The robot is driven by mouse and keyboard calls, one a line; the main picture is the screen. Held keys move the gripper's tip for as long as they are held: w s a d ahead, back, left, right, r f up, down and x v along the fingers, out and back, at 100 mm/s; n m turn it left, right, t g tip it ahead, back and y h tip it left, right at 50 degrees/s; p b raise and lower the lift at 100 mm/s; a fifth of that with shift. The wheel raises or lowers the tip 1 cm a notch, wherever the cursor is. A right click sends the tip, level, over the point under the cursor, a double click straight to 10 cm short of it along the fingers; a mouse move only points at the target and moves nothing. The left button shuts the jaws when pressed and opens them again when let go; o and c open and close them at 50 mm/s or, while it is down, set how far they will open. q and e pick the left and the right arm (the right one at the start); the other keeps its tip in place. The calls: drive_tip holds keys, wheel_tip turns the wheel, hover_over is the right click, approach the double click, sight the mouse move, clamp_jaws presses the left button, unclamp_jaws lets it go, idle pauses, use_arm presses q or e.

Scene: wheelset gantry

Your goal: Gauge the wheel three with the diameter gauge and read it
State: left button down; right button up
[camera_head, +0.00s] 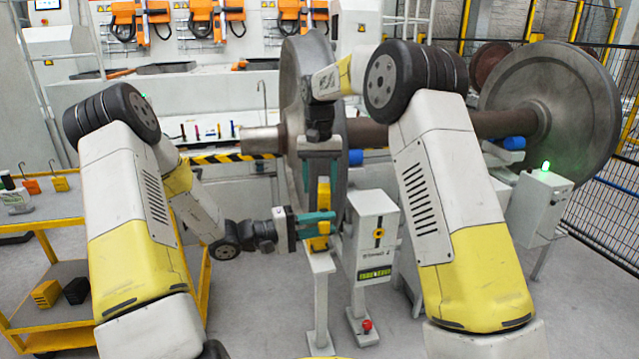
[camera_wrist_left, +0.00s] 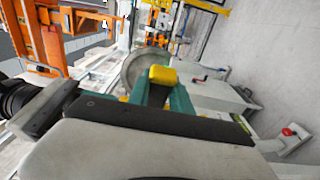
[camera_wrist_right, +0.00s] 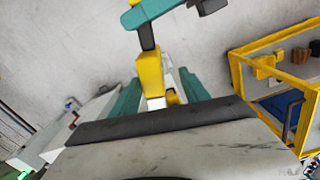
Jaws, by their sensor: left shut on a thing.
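A large grey wheel (camera_head: 292,95) stands upright on the axle at centre in the head view; another wheel (camera_head: 565,110) is at the right end. No label shows which is wheel three. The yellow diameter gauge (camera_head: 323,195) is upright in front of the nearer wheel, above a white post. My left gripper (camera_head: 318,222) is shut on its lower yellow part, which shows in the left wrist view (camera_wrist_left: 163,74). My right gripper (camera_head: 321,178) points down from above, its fingers apart on either side of the gauge (camera_wrist_right: 149,75). Contact between gauge and wheel is hidden.
A white box on a stand (camera_head: 372,235) is close to the right of the grippers. A white post (camera_head: 319,300) stands beneath them. A yellow trolley (camera_head: 60,325) is at left, a control box with green light (camera_head: 540,200) at right. Floor in front is clear.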

use_arm(q)
drive_tip(key=shift+d, duration=0.1)
use_arm(e)
drive_tip(key=shift+s+a, duration=0.1)
drive_tip(key=shift+a, duration=0.1)
clamp_jaws()
use_arm(q)
drive_tip(key=c, duration=1.1)
unclamp_jaws()
use_arm(e)
drive_tip(key=shift+d, duration=0.1)
